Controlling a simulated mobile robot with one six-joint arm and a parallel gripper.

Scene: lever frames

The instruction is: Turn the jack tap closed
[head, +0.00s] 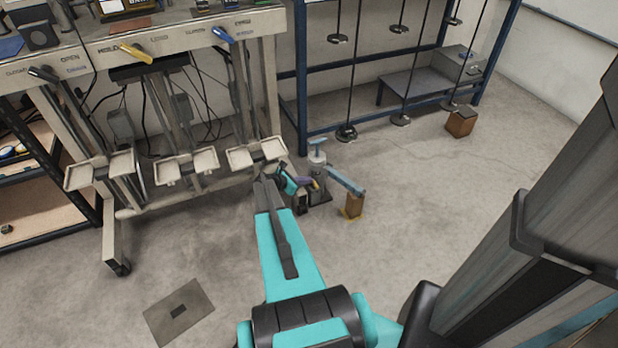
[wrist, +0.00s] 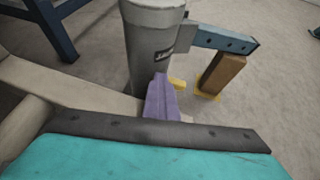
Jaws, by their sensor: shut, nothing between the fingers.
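The jack (head: 319,166) is a grey upright cylinder on the floor with a light blue T-handle on top; its body also shows in the wrist view (wrist: 152,45). The jack tap (wrist: 178,84) is a small yellow lever low on its side, partly hidden by my fingers; it also shows in the head view (head: 315,185). My gripper (head: 309,182) has purple fingers, shut and empty, at the jack's lower left side. In the wrist view the fingers (wrist: 161,80) reach up just left of the tap. I cannot tell whether they touch it.
A blue bar (head: 345,181) extends right from the jack over a brown block (head: 354,204) on a yellow floor mark. A lever bench (head: 190,35) with pedals stands at left. A blue rack (head: 302,90) with hanging weights stands behind.

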